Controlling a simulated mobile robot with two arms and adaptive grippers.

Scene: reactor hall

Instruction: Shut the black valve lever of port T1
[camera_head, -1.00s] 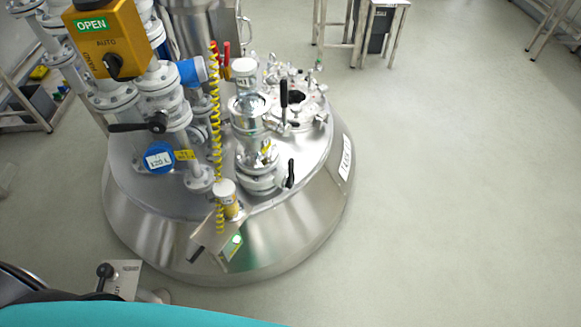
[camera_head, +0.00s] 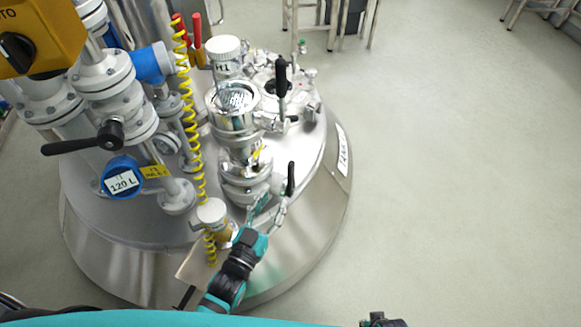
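A small black lever (camera_head: 291,179) stands upright on the right side of the valve under the glass column, on top of the steel vessel. A longer black lever (camera_head: 82,147) lies roughly level on the white pipework at left, above a blue round cap (camera_head: 122,178) labelled 120 L. I cannot tell from the lettering which lever is T1's. My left gripper (camera_head: 270,204) reaches up from the bottom, its fingers apart and empty, just below and left of the small lever. Contact is not clear. My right gripper's fingers do not show.
A white-capped fitting (camera_head: 211,212) and a yellow coiled hose (camera_head: 191,120) stand left of my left gripper. The glass column (camera_head: 233,108) and another upright black lever (camera_head: 281,78) are behind it. The floor (camera_head: 460,180) at right is clear.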

